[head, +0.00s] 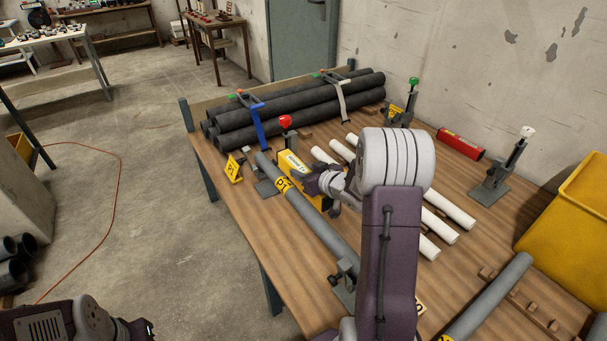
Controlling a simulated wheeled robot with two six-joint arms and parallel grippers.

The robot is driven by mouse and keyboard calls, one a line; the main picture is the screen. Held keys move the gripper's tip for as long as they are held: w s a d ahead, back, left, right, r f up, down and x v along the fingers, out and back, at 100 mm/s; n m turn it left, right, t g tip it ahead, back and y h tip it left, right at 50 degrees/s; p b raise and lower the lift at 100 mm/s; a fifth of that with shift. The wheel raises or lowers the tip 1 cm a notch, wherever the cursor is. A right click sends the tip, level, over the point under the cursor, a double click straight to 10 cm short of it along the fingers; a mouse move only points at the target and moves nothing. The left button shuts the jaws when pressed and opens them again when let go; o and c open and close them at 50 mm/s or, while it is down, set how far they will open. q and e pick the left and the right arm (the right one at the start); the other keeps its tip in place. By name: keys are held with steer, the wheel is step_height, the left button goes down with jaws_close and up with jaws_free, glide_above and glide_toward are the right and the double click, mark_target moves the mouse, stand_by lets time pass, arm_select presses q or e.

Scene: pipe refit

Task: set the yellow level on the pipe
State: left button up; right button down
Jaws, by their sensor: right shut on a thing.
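The yellow level (286,162) is in my right gripper (308,182), which is shut on it. The level is at the far part of the grey pipe (312,214), along its right side in the picture. I cannot tell whether it touches the pipe. The pipe lies lengthwise over the table, with a yellow label near the level and a clamp stand (344,274) at its near part. My right arm hides part of the table and the pipe's near end. Part of my left arm shows at the bottom left; its fingers cannot be made out.
Black pipes (290,108) are strapped in a stack at the back of the wooden table (250,222). White pipes (447,205) lie right of the level.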

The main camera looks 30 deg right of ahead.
step_height(320, 180, down, 5)
steer(key=b, duration=0.4)
steer(key=shift+b, duration=0.4)
steer(key=shift+f+b, duration=0.95)
steer(key=shift+f, duration=0.55)
steer(key=shift+s, duration=0.25)
steer(key=shift+f, duration=0.3)
steer(key=c, duration=0.8)
jaws_free()
